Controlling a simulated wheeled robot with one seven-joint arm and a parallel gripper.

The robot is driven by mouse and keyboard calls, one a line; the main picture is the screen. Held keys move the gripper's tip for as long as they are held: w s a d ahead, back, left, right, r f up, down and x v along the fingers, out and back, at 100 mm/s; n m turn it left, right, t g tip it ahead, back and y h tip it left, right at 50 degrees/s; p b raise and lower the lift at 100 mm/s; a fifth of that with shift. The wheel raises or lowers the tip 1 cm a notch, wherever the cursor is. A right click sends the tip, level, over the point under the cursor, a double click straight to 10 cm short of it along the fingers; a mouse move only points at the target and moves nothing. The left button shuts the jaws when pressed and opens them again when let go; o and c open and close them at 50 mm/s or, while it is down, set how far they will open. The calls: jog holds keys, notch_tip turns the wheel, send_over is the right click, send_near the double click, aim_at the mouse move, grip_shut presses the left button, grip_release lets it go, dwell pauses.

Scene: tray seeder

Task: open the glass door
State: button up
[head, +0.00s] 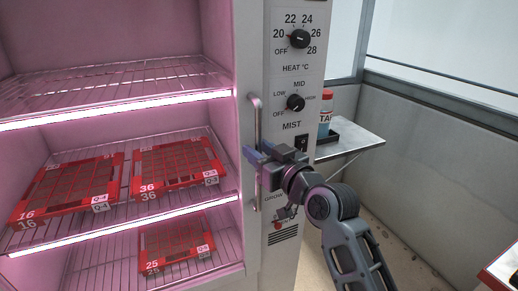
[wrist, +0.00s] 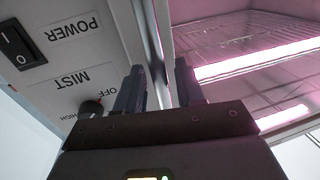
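The glass door (head: 110,115) covers the front of the pink-lit cabinet and looks shut; the pane is so clear that the shelves show through it. Its upright grey bar handle (head: 257,112) is on the door's right edge, next to the control panel. My gripper (head: 262,156) is at the handle's middle, its fingers pointing left. In the wrist view, the two fingers (wrist: 160,88) stand apart, with the handle (wrist: 153,55) running between them. A narrow gap seems to show beside the bar, and I see no firm grip on it.
The control panel (head: 282,70) has HEAT and MIST knobs and a power switch (head: 301,143) close to my gripper. A side shelf (head: 350,140) holds a bottle (head: 325,115). Red trays (head: 180,163) sit on the wire shelves inside.

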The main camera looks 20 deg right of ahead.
jog(key=shift+w, duration=0.25)
jog(key=shift+a, duration=0.1)
grip_shut()
dwell(0.3)
